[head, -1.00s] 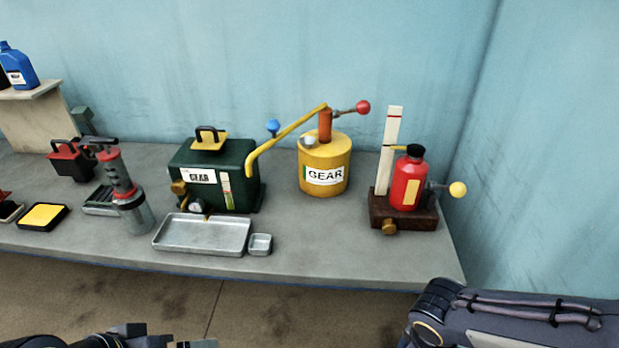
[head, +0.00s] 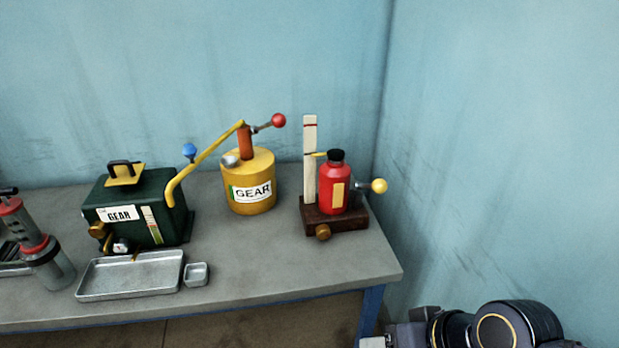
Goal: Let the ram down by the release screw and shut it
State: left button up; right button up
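The ram is a red bottle-shaped jack (head: 333,190) with a black cap (head: 336,155), upright on a dark brown base (head: 345,224) at the bench's right end. A brass knob, apparently the release screw (head: 323,232), is on the base's front. A white upright board with a red line (head: 310,150) stands behind left, a yellow pointer (head: 315,155) reaching it below the line. A lever with a yellow ball (head: 379,186) sticks out right. My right gripper (head: 390,340) is partly in view at the bottom, below and clear of the bench; its opening is unclear. My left gripper is out of view.
A yellow GEAR can (head: 250,185) with a red-knobbed crank and long spout stands left of the ram. Further left are a green GEAR box (head: 150,205), a metal tray (head: 130,275) and a small dish (head: 196,273). The bench in front of the ram is clear.

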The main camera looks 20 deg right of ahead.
aim_at(323, 231)
jog(key=i+j+z, duration=0.2)
jog(key=j+z, duration=0.25)
jog(key=i+j+z, duration=0.1)
jog(key=j+z, duration=0.8)
